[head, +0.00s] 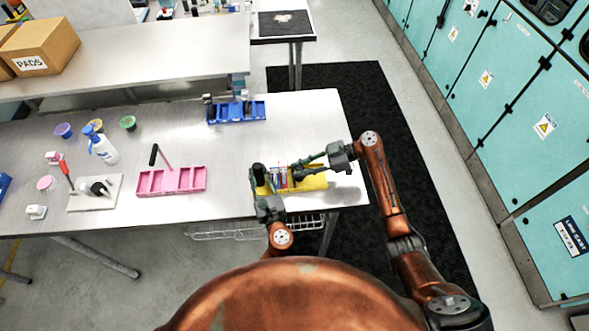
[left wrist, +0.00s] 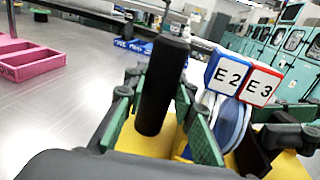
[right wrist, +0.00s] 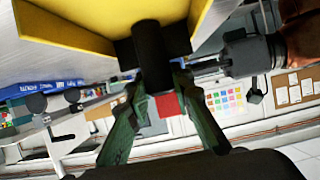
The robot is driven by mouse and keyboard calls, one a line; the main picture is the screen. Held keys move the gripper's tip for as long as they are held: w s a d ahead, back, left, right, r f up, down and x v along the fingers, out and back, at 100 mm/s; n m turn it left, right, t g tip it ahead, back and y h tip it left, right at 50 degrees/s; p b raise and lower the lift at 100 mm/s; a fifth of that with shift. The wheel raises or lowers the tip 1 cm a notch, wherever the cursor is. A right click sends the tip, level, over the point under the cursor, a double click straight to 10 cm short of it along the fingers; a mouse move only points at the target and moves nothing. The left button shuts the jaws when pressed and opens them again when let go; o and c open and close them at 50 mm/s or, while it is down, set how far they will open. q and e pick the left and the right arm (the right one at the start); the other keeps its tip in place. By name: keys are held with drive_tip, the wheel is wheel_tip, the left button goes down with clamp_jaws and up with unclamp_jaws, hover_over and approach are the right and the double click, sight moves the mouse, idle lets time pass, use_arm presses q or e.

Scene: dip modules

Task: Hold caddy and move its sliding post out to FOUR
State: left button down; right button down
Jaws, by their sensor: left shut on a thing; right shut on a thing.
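The yellow caddy (head: 314,183) stands near the table's right front edge. An upright black grip (left wrist: 163,85) rises at its left end. My left gripper (head: 264,193) has its green fingers on either side of this grip and is shut on it. My right gripper (head: 302,168) reaches in from the right over the caddy. In the right wrist view it is shut on a dark cylinder (right wrist: 152,50) beside the caddy's yellow wall (right wrist: 60,20), with a red piece near the fingertips. I cannot read any compartment label on the yellow caddy.
Cubes marked E2 (left wrist: 228,75) and E3 (left wrist: 260,85) are by the caddy. A pink caddy (head: 172,180) stands to the left, and a blue caddy (head: 237,112) behind. Cups and a white bottle (head: 104,149) are farther left. The table between pink and yellow caddies is clear.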

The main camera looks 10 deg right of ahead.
drive_tip(key=d, duration=0.3)
drive_tip(key=shift+d, duration=0.25)
drive_tip(key=shift+a, duration=0.1)
drive_tip(key=c, duration=1.7)
unclamp_jaws()
drive_tip(key=shift+o, duration=0.2)
drive_tip(key=v, duration=1.2)
